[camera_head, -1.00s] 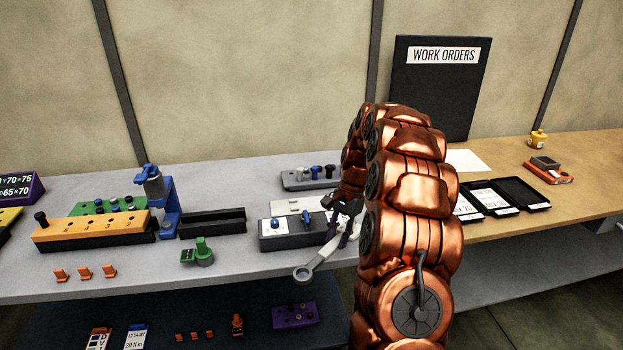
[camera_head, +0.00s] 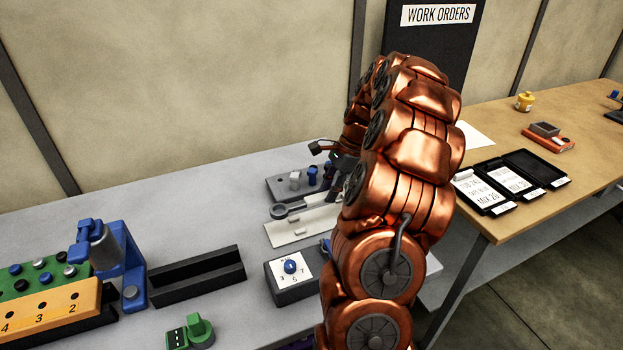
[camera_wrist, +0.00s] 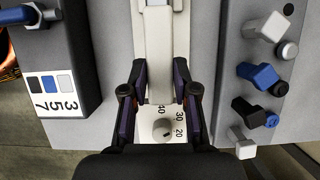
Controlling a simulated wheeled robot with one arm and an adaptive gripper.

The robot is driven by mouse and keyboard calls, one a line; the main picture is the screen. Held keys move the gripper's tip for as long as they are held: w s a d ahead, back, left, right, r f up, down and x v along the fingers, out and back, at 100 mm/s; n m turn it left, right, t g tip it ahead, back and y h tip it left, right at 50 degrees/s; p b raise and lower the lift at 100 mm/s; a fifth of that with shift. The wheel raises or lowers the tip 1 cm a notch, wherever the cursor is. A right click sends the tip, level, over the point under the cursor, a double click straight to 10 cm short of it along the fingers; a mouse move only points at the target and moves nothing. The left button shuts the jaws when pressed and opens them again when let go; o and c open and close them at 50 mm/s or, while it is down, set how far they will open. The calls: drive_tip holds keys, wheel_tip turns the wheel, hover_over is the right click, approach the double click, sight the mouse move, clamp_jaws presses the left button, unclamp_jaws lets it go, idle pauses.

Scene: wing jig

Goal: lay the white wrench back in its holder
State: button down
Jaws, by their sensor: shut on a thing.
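The white wrench (camera_head: 291,209) is held over a pale flat holder (camera_head: 291,236) on the grey bench. Its ring end points left in the head view. In the wrist view the pale wrench shaft (camera_wrist: 158,50) runs up between the fingers. My gripper (camera_wrist: 159,75) is shut on the wrench, but in the head view it is mostly hidden behind my copper arm. A white face with a round knob and the numbers 40, 30 and 20 (camera_wrist: 162,130) shows between the fingers. I cannot tell whether the wrench touches the holder.
A grey block with blue and grey knobs (camera_head: 293,182) stands just behind the holder, at right in the wrist view (camera_wrist: 262,75). A dark box with a blue dial (camera_head: 291,279) stands in front. A black channel (camera_head: 197,276) lies left. Black trays (camera_head: 500,180) lie on the wooden table.

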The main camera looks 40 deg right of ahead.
sight(323, 219)
drive_tip(key=shift+w+f, duration=0.2)
drive_tip(key=shift+f, duration=0.25)
drive_tip(key=shift+f+b, duration=0.8)
drive_tip(key=shift+f, duration=1.5)
drive_tip(key=shift+s+f, duration=0.1)
drive_tip(key=shift+f, duration=0.55)
drive_tip(key=c, duration=0.8)
unclamp_jaws()
